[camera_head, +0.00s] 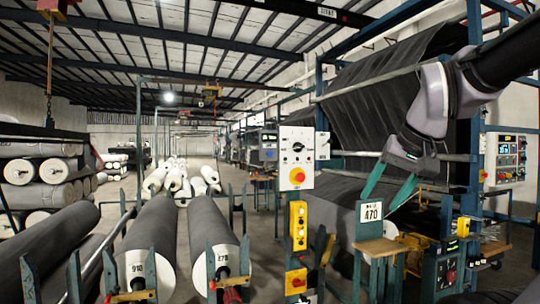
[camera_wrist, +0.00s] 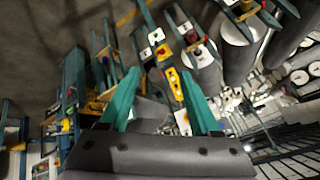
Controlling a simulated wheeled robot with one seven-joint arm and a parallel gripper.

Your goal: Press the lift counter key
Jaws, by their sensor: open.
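My gripper (camera_head: 379,202) is open and empty, its two teal fingers pointing down in front of the dark machine in the head view. It also shows in the wrist view (camera_wrist: 159,75), fingers apart. I cannot read which key is the lift counter key. Candidates are a yellow button box (camera_head: 298,226) on a post left of my gripper, a white panel with a black knob and red button (camera_head: 297,158) above it, and a control box with displays and several buttons (camera_head: 506,158) at the far right. The yellow box also shows beyond the fingers in the wrist view (camera_wrist: 174,84).
A sign reading 470 (camera_head: 371,211) stands behind the fingertips, above a wooden ledge (camera_head: 380,247). A teal control box (camera_head: 447,272) is at lower right. Grey rolls (camera_head: 150,240) lie at left.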

